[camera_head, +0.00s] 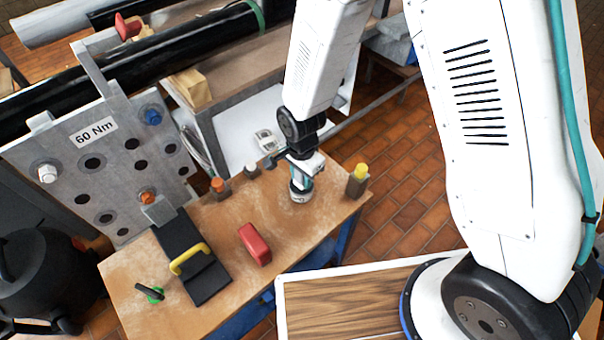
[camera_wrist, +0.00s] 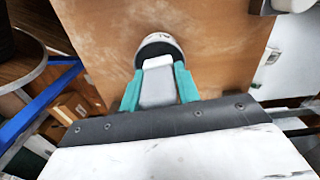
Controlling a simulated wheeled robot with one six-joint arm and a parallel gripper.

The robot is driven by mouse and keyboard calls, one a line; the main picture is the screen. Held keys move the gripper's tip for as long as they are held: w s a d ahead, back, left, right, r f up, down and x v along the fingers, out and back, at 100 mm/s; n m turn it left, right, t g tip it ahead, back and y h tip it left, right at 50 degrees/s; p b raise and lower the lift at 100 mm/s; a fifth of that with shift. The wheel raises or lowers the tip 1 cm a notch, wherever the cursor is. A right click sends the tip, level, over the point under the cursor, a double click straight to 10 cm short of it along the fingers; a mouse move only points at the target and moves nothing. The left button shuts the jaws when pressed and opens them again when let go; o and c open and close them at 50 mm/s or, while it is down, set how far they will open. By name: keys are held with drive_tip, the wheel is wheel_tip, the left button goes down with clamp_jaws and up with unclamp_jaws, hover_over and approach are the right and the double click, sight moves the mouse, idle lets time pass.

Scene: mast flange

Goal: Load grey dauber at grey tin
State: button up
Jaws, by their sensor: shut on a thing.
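My gripper (camera_wrist: 158,88) is shut on the grey dauber (camera_wrist: 158,86), with its teal fingers on either side of the pale grey handle. The grey tin (camera_wrist: 156,39) stands on the bench directly beyond the handle in the wrist view; its pale, lettered rim and dark inside show. In the head view my gripper (camera_head: 302,176) is right over the tin (camera_head: 300,194), at the bench's far right part. The dauber's lower end is hidden, so I cannot tell whether it is inside the tin or just above it.
The grey flange plate (camera_head: 100,165) with bolts stands at left.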

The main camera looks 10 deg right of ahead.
drive_tip(key=shift+f, duration=0.45)
idle(1.1)
drive_tip(key=shift+r, duration=3.55)
